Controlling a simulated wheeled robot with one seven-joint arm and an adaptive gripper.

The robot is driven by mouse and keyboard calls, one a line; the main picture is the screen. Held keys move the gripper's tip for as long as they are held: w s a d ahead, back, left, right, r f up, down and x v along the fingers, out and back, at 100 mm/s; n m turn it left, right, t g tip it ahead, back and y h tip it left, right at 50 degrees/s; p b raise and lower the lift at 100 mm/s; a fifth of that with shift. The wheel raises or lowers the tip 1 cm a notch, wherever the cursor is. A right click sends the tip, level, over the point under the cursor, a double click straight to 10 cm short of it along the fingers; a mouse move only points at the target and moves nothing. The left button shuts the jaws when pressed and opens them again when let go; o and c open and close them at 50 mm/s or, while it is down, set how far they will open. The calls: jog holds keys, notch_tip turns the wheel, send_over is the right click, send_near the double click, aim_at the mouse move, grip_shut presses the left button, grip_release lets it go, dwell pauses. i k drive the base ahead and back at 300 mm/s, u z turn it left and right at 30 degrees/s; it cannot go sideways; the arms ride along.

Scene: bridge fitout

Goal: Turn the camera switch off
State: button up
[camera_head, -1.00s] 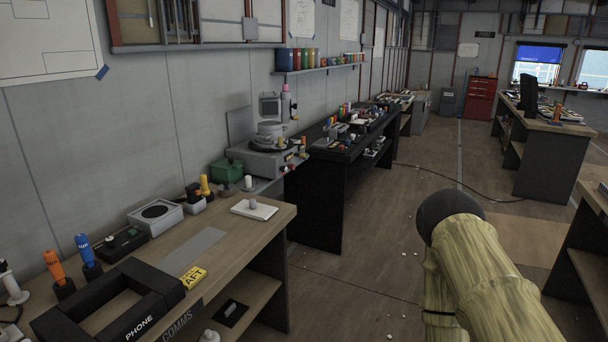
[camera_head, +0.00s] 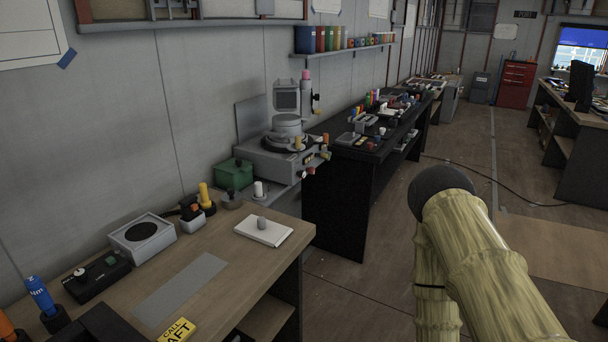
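No label marks a camera switch, so I cannot tell which control it is. A black box with a white knob and a small green part (camera_head: 97,275) sits on the wooden bench at the left. A grey device with a small screen and several coloured knobs (camera_head: 278,160) stands beyond the bench's far end. A small white plate with a grey knob (camera_head: 265,231) lies near the bench's right edge. My arm, pale wood-patterned with a dark round end, shows at the lower right. My gripper is not in view.
The wooden bench (camera_head: 215,299) also holds a grey speaker box (camera_head: 141,238), a yellow sign (camera_head: 177,330) and a blue-handled tool (camera_head: 40,295). A green box (camera_head: 234,173) stands beyond it. A black table (camera_head: 338,206) follows along the wall. Floor right of the benches is mostly clear, with a cable (camera_head: 500,184).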

aim_at(301, 174)
jog(key=k, duration=0.5)
jog(key=z, duration=0.4)
jog(key=i, duration=1.6)
jog(key=u, duration=0.6)
